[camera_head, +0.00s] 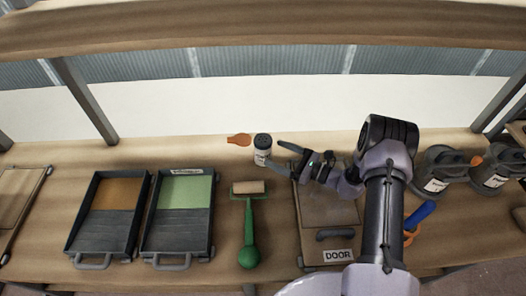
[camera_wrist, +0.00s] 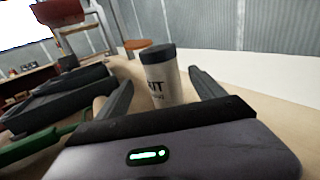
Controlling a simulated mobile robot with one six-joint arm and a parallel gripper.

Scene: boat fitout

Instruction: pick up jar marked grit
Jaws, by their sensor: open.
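The jar marked grit (camera_head: 262,151) is a small white cylinder with a dark lid, standing upright at the back of the wooden bench. In the wrist view the jar (camera_wrist: 163,85) stands just ahead, between the two fingers, with "IT" of its label readable and the rest cut off by its curve. My gripper (camera_head: 275,155) is open and comes at the jar from the right. Its fingers also show in the wrist view (camera_wrist: 160,92), one on each side of the jar. I cannot tell whether either finger touches it.
An orange scoop-like thing (camera_head: 238,140) lies left of the jar. A green-handled roller (camera_head: 249,220) lies in front. Two paint trays (camera_head: 175,246) (camera_head: 100,246) are at left. A door panel (camera_head: 325,215) lies under my arm. Dark-topped cans (camera_head: 437,170) stand at right. A shelf (camera_head: 260,32) spans above.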

